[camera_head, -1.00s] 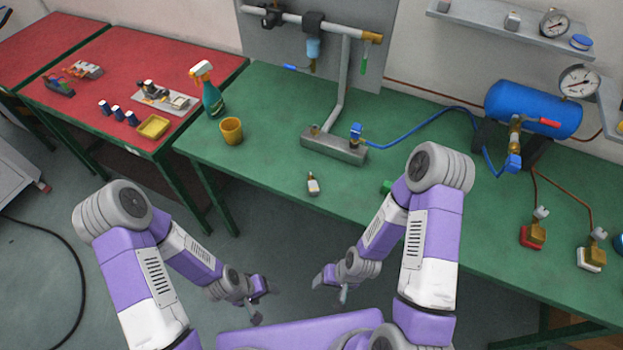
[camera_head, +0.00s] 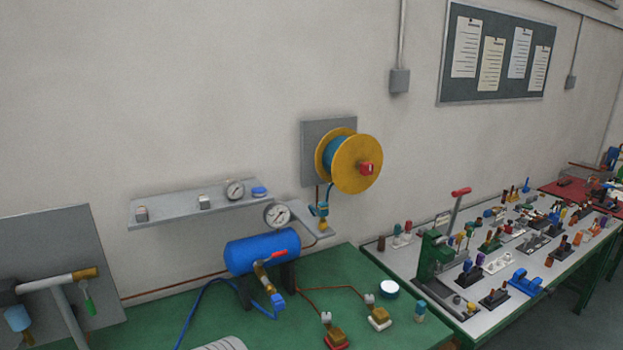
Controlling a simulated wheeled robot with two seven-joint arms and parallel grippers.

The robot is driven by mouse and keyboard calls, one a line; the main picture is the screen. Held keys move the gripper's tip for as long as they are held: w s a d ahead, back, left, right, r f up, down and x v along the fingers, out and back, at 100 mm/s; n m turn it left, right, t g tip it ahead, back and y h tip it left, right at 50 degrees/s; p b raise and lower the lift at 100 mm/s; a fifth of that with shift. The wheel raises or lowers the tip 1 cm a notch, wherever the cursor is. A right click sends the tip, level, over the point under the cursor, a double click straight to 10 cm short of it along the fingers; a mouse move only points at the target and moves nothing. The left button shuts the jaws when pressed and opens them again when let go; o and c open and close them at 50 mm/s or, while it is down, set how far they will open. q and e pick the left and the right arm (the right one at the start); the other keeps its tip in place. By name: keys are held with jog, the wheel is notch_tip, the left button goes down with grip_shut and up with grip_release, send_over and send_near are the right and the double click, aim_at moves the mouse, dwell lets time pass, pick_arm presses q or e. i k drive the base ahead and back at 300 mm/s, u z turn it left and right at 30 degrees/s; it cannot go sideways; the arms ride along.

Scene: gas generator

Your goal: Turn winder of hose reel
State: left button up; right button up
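The hose reel (camera_head: 338,158) is a yellow drum with blue hose, mounted on a grey wall plate (camera_head: 312,132) above the back of the green table. A red winder knob (camera_head: 367,168) sits at the middle of its right-hand face. A blue hose end with a fitting (camera_head: 323,210) hangs below the reel. Neither gripper shows in the current view, so I cannot see their state. Only a small grey part of one of my arms shows at the bottom edge.
The green table (camera_head: 330,278) carries a blue tank (camera_head: 262,250) with a red-handled valve, and a gauge (camera_head: 277,215) stands behind it. A wall shelf (camera_head: 170,207) is left of the reel. A white-topped table (camera_head: 455,262) at right is crowded with small fittings and a green press (camera_head: 437,256).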

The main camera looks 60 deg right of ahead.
aim_at(367, 169)
jog(key=z, duration=4.3)
jog(key=i, duration=1.5)
jog(key=u, duration=3.15)
